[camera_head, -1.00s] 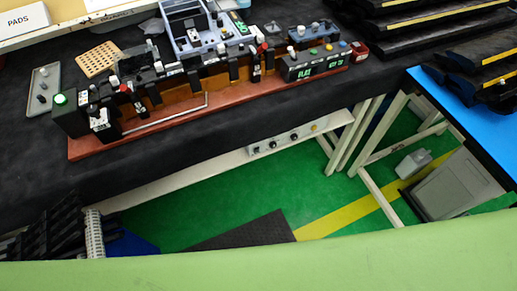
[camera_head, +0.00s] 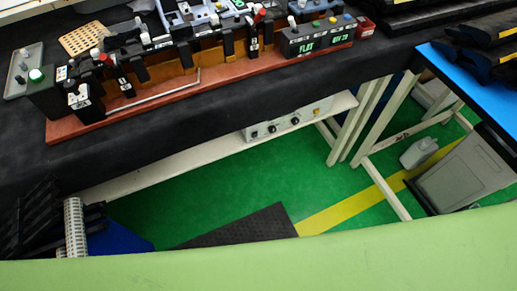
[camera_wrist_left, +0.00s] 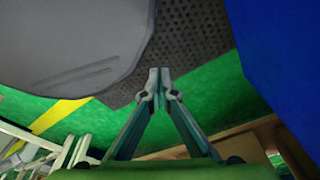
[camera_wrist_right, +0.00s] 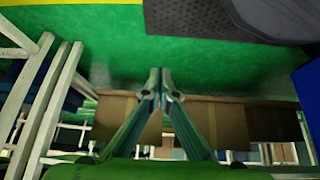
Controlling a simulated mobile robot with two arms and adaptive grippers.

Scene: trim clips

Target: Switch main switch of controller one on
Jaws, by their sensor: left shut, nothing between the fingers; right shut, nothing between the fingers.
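A dark controller box with two lit green displays (camera_head: 322,38) and coloured knobs on top sits at the right end of a red-brown base board on the black-covered table. A light panel with several knobs (camera_head: 290,124) is mounted under the table's front edge. I cannot tell which is controller one or which control is its main switch. My left gripper (camera_wrist_left: 160,72) is shut and empty, pointing at the floor mat in the left wrist view. My right gripper (camera_wrist_right: 160,73) is shut and empty above green floor. Neither gripper shows in the head view.
A box with a lit green button (camera_head: 36,75) stands at the board's left end. A bent metal bar (camera_head: 155,98) lies along the board. Black racks (camera_head: 32,218) stand at lower left. A blue-topped table (camera_head: 480,88) is at right. Green floor (camera_head: 220,190) lies open between.

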